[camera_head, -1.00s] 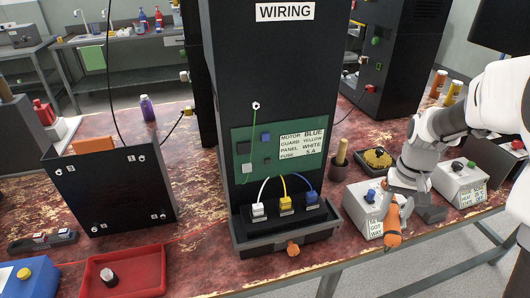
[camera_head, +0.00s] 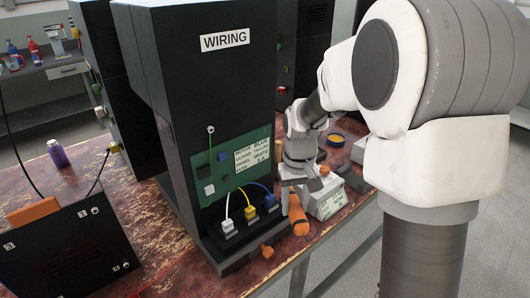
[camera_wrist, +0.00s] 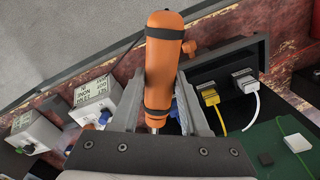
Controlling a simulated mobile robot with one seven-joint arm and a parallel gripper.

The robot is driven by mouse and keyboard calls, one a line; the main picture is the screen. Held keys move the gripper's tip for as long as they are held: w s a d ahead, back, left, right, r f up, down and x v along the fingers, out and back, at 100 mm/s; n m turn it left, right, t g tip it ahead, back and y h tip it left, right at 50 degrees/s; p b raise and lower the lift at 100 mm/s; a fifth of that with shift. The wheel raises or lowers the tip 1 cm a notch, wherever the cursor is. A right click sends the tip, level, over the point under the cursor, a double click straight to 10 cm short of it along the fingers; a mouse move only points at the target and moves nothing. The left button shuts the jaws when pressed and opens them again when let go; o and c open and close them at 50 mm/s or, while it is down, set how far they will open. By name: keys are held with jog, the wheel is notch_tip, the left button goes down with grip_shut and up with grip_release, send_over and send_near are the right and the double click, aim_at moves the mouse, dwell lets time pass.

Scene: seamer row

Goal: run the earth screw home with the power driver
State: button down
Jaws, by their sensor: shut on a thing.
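The power driver (camera_wrist: 163,62) is an orange cylinder with black bands and a short metal tip. My gripper (camera_wrist: 160,100) is shut around it. In the head view the driver (camera_head: 298,216) shows at the lower right of the black WIRING cabinet (camera_head: 225,85), below my gripper (camera_head: 292,178). The earth screw (camera_head: 211,129) is a small light dot at the top of a thin green wire, on the cabinet's front above the green board (camera_head: 232,170). The driver is well apart from it. The wrist view shows the green wire (camera_wrist: 297,152), but I cannot make out the screw there.
White, yellow and blue plugs (camera_head: 249,213) sit in a black tray (camera_head: 235,247) at the cabinet's foot. Grey labelled boxes (camera_head: 327,201) stand right of the driver. A black panel (camera_head: 70,250) is at the left. The bench edge is close in front.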

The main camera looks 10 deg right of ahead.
jog(key=s+a+r+n+p, duration=0.3)
jog(key=s+a+r+p, duration=0.15)
jog(key=r+p, duration=0.55)
jog(key=s+a+r+n+p, duration=0.3)
jog(key=s+r+p, duration=0.3)
jog(key=r+p, duration=0.4)
jog(key=w+a, duration=0.3)
jog(key=w, duration=0.2)
jog(key=shift+a+r, duration=0.15)
jog(key=shift+r, duration=0.05)
dwell(0.7)
jog(key=shift+w+a+r, duration=0.15)
jog(key=shift+w+a, duration=0.1)
jog(key=shift+w, duration=0.1)
dwell(2.1)
jog(key=s+d, duration=0.3)
jog(key=s, duration=0.2)
jog(key=shift+d+b, duration=0.25)
jog(key=shift+b, duration=0.2)
dwell(0.4)
